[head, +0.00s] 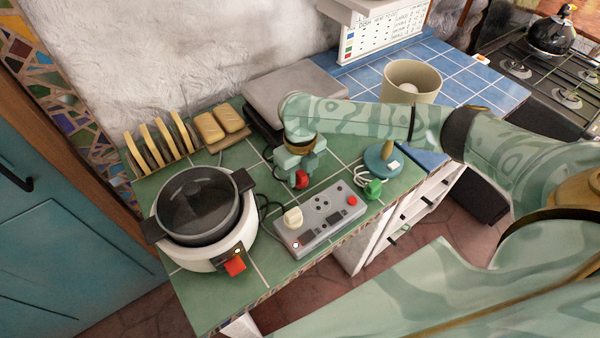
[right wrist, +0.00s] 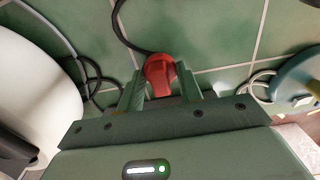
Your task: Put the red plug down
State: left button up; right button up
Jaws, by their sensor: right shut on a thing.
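The red plug (head: 301,180) is between the fingers of my right gripper (head: 299,172), low over the green tiled counter. In the right wrist view the red plug (right wrist: 160,72) sits between the two fingers of the right gripper (right wrist: 160,88), with a dark cord running from it up and left. I cannot tell whether the plug touches the tiles. My left gripper does not show.
A white slow cooker (head: 213,250) with a dark lid stands at the left. Some bare tile lies left of the gripper.

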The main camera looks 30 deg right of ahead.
aim_at(300, 172)
jog(key=shift+s+f, duration=0.1)
jog(key=o, duration=1)
notch_tip(300, 172, up, 12)
jog(key=p, duration=0.3)
jog(key=shift+r+p, duration=0.2)
jog(key=shift+p, duration=0.2)
